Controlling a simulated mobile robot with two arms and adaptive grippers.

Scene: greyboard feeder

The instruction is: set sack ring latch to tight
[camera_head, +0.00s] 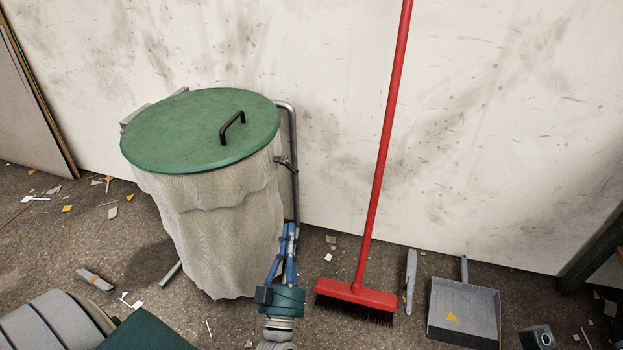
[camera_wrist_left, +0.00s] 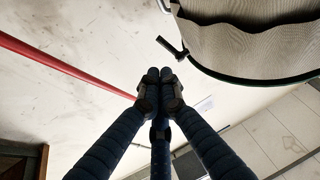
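The sack (camera_head: 215,230) is pale and hangs under a round green lid (camera_head: 190,130) with a black handle. A small dark latch lever (camera_head: 285,162) sticks out at the right of the sack's upper edge, beside the grey bent tube of the stand. In the left wrist view the dark lever (camera_wrist_left: 172,48) shows beside the sack's rim (camera_wrist_left: 240,77). My left gripper (camera_head: 291,230) is below the lever, pointing up, apart from it. In the left wrist view its fingertips (camera_wrist_left: 158,78) are together, with nothing visible between them.
A red broom (camera_head: 358,292) leans on the stained white wall (camera_head: 490,130), right of my left gripper. A grey brush (camera_head: 410,280) and a dustpan (camera_head: 464,308) are further right. Scraps litter the floor. The stand's tube (camera_head: 294,190) rises close behind my gripper.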

